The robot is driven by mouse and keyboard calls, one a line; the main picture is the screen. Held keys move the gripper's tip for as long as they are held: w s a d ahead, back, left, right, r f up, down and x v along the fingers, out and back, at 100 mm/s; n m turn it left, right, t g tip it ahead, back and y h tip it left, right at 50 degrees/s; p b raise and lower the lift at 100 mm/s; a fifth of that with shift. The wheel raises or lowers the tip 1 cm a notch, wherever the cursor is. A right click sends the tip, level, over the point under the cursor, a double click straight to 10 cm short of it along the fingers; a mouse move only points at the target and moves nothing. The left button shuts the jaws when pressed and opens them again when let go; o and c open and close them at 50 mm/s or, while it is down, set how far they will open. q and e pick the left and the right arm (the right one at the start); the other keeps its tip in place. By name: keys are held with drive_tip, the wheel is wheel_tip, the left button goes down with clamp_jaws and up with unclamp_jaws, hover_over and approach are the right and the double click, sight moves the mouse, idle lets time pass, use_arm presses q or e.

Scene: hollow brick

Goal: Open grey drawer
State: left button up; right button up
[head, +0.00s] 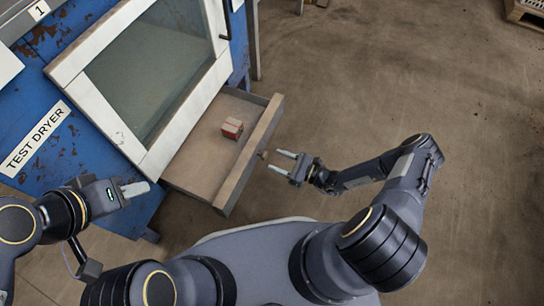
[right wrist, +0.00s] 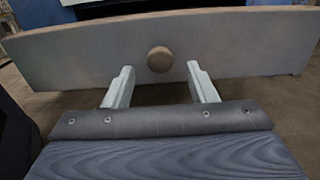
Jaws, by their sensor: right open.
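The grey drawer (head: 195,168) juts out from under the white-framed glass door of the blue test dryer, and it stands open. Its front panel (right wrist: 110,50) fills the upper part of the right wrist view, with a round brown knob (right wrist: 159,60) in the middle. The knob (head: 263,154) also shows in the head view. My right gripper (head: 281,162) is open, its fingers pointing at the drawer front. In the right wrist view the fingertips (right wrist: 158,75) are apart on either side of the knob, not closed on it. My left gripper (head: 134,190) is near the dryer's lower front, its jaw state unclear.
The concrete floor (head: 400,80) to the right is clear, apart from a pallet (head: 526,14) at the far top right.

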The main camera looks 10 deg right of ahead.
drive_tip(key=shift+p+v, duration=0.3)
drive_tip(key=shift+v, duration=1.85)
drive_tip(key=d+r+n+g+h, duration=0.15)
drive_tip(key=r+n+g, duration=0.45)
drive_tip(key=r, duration=0.7)
drive_tip(key=d+r+n+g+h, duration=0.1)
drive_tip(key=d+r+n+g, duration=0.25)
drive_tip(key=r+n, duration=0.75)
drive_tip(key=s+r+n+t+h, duration=0.55)
drive_tip(key=s+r+h, duration=0.25)
drive_tip(key=s+r, duration=1)
wheel_tip(320, 180, up, 34)
drive_tip(key=g+p, duration=0.1)
drive_tip(key=p, duration=3.3)
drive_tip(key=shift+a+n, duration=0.4)
drive_tip(key=shift+n, duration=0.05)
